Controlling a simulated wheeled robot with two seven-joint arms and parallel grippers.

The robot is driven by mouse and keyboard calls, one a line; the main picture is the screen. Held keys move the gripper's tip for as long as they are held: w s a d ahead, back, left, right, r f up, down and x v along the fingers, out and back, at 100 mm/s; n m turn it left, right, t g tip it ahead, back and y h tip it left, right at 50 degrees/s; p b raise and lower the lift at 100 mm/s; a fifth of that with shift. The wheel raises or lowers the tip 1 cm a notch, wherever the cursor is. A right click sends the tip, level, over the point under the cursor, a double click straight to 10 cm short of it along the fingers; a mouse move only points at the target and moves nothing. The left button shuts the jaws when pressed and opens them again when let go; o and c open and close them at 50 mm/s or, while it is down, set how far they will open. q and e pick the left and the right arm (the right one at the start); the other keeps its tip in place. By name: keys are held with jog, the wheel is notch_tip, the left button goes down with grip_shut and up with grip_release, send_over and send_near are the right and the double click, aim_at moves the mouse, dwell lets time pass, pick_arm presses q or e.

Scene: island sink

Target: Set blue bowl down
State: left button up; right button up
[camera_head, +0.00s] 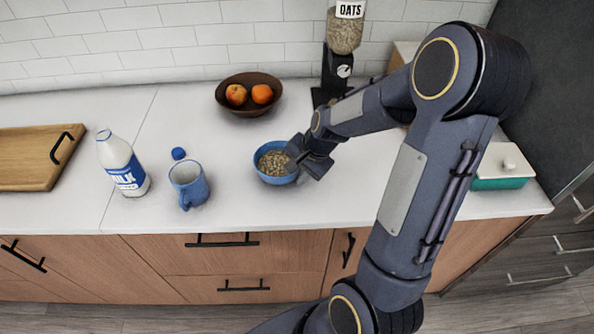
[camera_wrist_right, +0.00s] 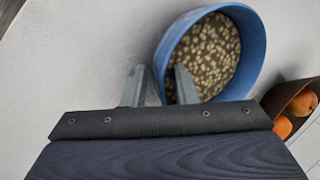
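The blue bowl (camera_head: 277,179), filled with oats, appears to rest upright on the white counter. It also shows in the right wrist view (camera_wrist_right: 254,45). My right gripper (camera_head: 296,157) is at the bowl's right side in the head view. In the wrist view the right gripper's fingers (camera_wrist_right: 160,85) are spread, one inside the bowl over the oats and one outside. The rim lies between them, with a gap visible. The underside of the bowl is hidden. My left gripper is in neither view.
A blue mug (camera_head: 189,187), a blue cap (camera_head: 178,153) and a milk bottle (camera_head: 123,165) stand left of the bowl. A brown fruit bowl (camera_head: 248,108) and an oats dispenser (camera_head: 345,30) are behind. A cutting board (camera_head: 30,160) lies far left; a teal dish (camera_head: 502,183) is at right.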

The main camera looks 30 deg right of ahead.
jog(key=shift+o, duration=1)
jog(key=shift+s+d+r, duration=0.1)
jog(key=shift+r, duration=0.55)
jog(key=v, duration=1)
jog(key=s+a+r+n+t+y, duration=0.1)
jog(key=s+a+r+n, duration=0.2)
jog(key=s+a+n, duration=0.9)
jog(key=s, duration=0.3)
jog(key=shift+s+t+y+p, duration=0.25)
jog(key=shift+t+y+p, duration=0.05)
jog(key=shift+t+p, duration=0.1)
